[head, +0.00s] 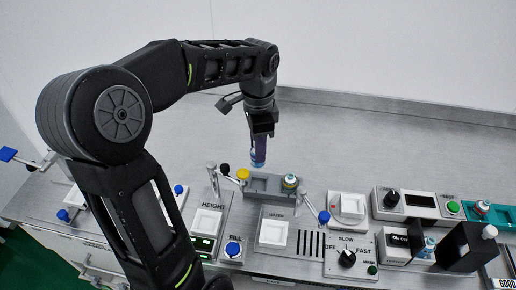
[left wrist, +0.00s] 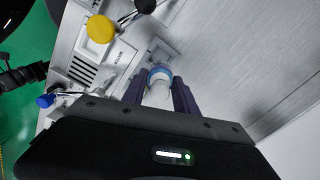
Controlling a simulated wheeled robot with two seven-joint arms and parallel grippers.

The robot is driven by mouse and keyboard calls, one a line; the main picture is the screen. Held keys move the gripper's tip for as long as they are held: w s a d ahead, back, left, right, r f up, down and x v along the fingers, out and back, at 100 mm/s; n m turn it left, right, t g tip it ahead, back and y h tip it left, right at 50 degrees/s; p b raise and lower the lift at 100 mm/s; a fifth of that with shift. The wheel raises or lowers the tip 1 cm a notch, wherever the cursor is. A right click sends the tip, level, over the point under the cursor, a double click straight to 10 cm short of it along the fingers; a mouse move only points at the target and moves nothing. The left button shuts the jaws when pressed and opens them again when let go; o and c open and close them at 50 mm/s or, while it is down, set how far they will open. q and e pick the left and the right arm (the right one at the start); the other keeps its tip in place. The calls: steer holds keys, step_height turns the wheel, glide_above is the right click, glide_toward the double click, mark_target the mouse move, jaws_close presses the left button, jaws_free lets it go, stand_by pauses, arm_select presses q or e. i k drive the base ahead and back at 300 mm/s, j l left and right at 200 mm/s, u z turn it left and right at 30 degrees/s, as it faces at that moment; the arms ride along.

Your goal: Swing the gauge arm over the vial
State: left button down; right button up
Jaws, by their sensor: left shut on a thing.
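My left gripper (head: 259,151) hangs above the back of the bench, behind the grey rack. In the left wrist view its purple fingers (left wrist: 160,92) are shut on a white vial with a blue band (left wrist: 159,75). In the head view only the vial's pale blue lower end (head: 257,163) shows below the fingers. A slim metal post (head: 212,175) stands by the HEIGHT panel, with a black knob (head: 225,169) and a yellow knob (head: 243,174) near it. I cannot tell which part is the gauge arm. The HEIGHT pad (head: 208,222) is bare. My right gripper is not in view.
The grey rack (head: 262,187) holds another small vial (head: 291,181) at its right end. Panels with switches, a dial (head: 347,258) and a black box (head: 466,247) fill the front right. The bench behind is clear.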

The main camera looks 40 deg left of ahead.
mark_target(207, 225)
steer(key=k+l, duration=0.2)
steer(key=l, duration=0.2)
steer(key=k+j+z, duration=0.2)
steer(key=k+j, duration=0.35)
steer(key=j, duration=0.15)
steer(key=k+j+z, duration=0.1)
steer(key=j, duration=0.15)
